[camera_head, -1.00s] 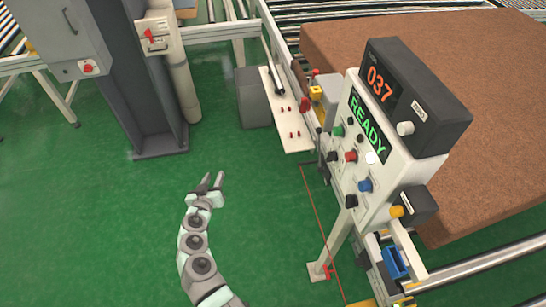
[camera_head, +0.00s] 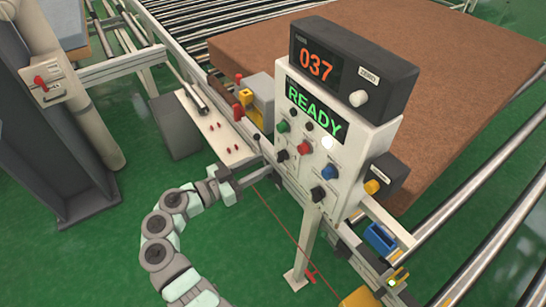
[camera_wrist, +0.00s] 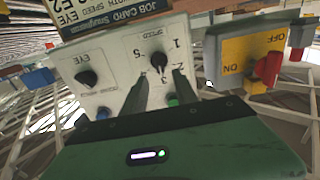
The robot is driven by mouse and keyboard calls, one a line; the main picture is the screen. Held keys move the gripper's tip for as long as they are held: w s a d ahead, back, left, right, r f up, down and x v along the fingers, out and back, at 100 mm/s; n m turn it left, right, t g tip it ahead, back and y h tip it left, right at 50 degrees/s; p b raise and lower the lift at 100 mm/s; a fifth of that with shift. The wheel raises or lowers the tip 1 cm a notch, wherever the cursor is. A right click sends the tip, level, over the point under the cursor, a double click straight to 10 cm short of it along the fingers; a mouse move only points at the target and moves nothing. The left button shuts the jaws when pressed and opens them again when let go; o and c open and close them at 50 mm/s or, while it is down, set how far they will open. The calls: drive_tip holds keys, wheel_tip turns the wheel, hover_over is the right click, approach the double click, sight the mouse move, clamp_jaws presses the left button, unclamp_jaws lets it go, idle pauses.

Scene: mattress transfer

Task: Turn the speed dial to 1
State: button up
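The speed dial (camera_wrist: 158,61) is a black pointer knob on a pale panel, with SPEED and numbers printed around it, upside down in the wrist view. Its narrow end appears to point towards the 3; the 1 lies at its upper right there. In the head view the dial (camera_head: 282,155) is the lower-left black knob on the panel. My gripper (camera_wrist: 160,76) is open, its two fingers apart and their tips close to the dial. Contact cannot be told. In the head view my gripper (camera_head: 264,171) is at the panel's lower left.
The black EYE knob (camera_wrist: 87,79) is beside the dial. A yellow ON/OFF box (camera_wrist: 245,62) with a red lever is on the other side. Coloured buttons surround the knobs, including a green button (camera_head: 282,127). The display (camera_head: 314,110) reads READY. A brown mattress (camera_head: 440,90) lies behind.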

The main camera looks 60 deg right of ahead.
sight(278, 156)
drive_tip(key=x, duration=0.5)
clamp_jaws()
idle(0.3)
